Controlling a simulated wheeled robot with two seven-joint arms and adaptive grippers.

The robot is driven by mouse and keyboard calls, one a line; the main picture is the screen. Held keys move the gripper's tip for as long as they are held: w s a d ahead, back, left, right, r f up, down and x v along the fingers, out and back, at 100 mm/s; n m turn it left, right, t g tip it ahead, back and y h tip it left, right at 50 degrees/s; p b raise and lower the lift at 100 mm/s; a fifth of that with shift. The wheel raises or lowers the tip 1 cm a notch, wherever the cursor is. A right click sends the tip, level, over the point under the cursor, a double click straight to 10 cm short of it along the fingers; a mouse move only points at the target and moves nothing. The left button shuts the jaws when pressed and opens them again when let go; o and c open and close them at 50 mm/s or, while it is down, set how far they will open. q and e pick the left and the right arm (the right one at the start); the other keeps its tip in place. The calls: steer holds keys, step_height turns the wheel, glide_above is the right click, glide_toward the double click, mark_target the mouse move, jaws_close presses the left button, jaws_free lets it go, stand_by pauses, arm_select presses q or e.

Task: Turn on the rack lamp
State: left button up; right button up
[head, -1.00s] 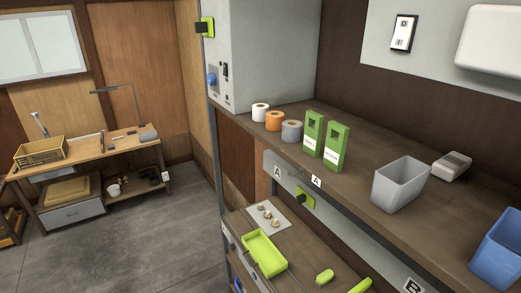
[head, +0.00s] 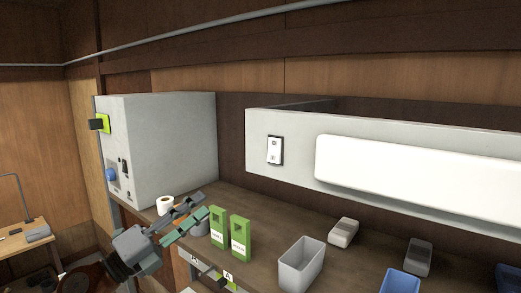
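The rack lamp (head: 420,167) is a long white panel on a grey housing along the back of the shelf, in the right half of the head view. Its rocker switch (head: 274,150), white in a black frame, sits on the housing left of the panel. I cannot tell from the panel whether it is lit. My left gripper (head: 204,203) comes in from the lower left, with its two fingers apart and nothing between them. It is over the shelf, left of and below the switch, well apart from it. My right gripper is out of view.
Green boxes (head: 240,238) stand close to the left gripper's fingertips. A white roll (head: 165,205) is behind the gripper, other rolls partly hidden. A grey bin (head: 301,264) and a grey device (head: 343,233) stand further right. A large grey cabinet (head: 172,150) stands left.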

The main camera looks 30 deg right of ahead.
arm_select(q)
steer(key=s+d+r+m+g+y, duration=0.1)
steer(key=s+d+r+m+g, duration=0.3)
steer(key=s+r+m, duration=0.45)
steer(key=m+t+y+p, duration=0.1)
steer(key=m+t+y, duration=0.3)
steer(key=y, duration=0.4)
glide_toward(273, 156)
steer(key=p+x, duration=0.3)
steer(key=x, duration=0.3)
steer(key=shift+r, duration=0.1)
steer(key=shift+w+d+f, duration=0.15)
steer(key=shift+d+f, duration=0.1)
steer(key=shift+d, duration=0.2)
steer(key=shift+w+f+n, duration=0.15)
steer(key=shift+n, duration=0.1)
steer(key=shift+c, duration=0.4)
jaws_close()
